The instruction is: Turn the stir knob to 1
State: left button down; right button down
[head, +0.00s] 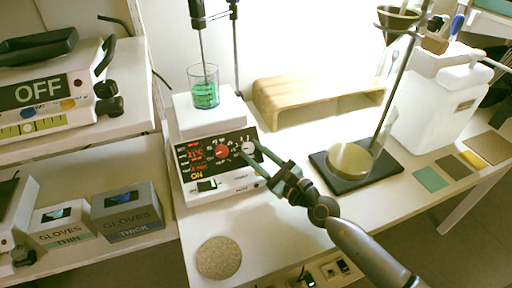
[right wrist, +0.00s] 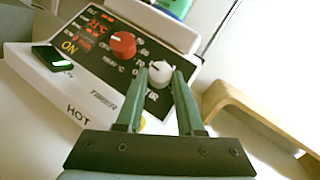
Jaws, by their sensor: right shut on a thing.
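The white stir knob (head: 248,147) sits on the right of the black panel of the hotplate stirrer (head: 217,187). In the right wrist view the white knob (right wrist: 161,72) shows between the two green fingertips of my right gripper (right wrist: 160,82), with "STIR" lettering partly hidden below it. My right gripper (head: 253,152) is shut on the knob. The knob's exact setting is too small to read. A red knob (right wrist: 123,44) sits left of it, beside a red display and a yellow "ON". My left gripper is not in view.
A beaker of green liquid (head: 204,92) stands on the stirrer's plate with a rod above it. A wooden stand (head: 270,101) is behind on the right. A black-based stand with a flask (head: 349,160) is right of my arm. A cork mat (head: 219,258) lies in front.

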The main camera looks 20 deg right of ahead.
jog(key=m+h, duration=0.1)
jog(key=m+t+p, duration=0.1)
jog(key=shift+s+a+m+h, duration=0.1)
jog(key=shift+a+m+h, duration=0.1)
jog(key=shift+m+h, duration=0.15)
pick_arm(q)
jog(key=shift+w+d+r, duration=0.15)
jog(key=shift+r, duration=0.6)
pick_arm(e)
jog(key=shift+a+f+m+t+h, duration=0.1)
jog(key=shift+m+t+h, duration=0.2)
jog(key=shift+m+h, duration=0.85)
jog(key=shift+a+f+m+t+h, duration=0.1)
jog(key=shift+m+t+h, duration=0.2)
jog(key=shift+m+h, duration=0.75)
jog(key=shift+m, duration=0.45)
jog(key=c, duration=0.5)
grip_release()
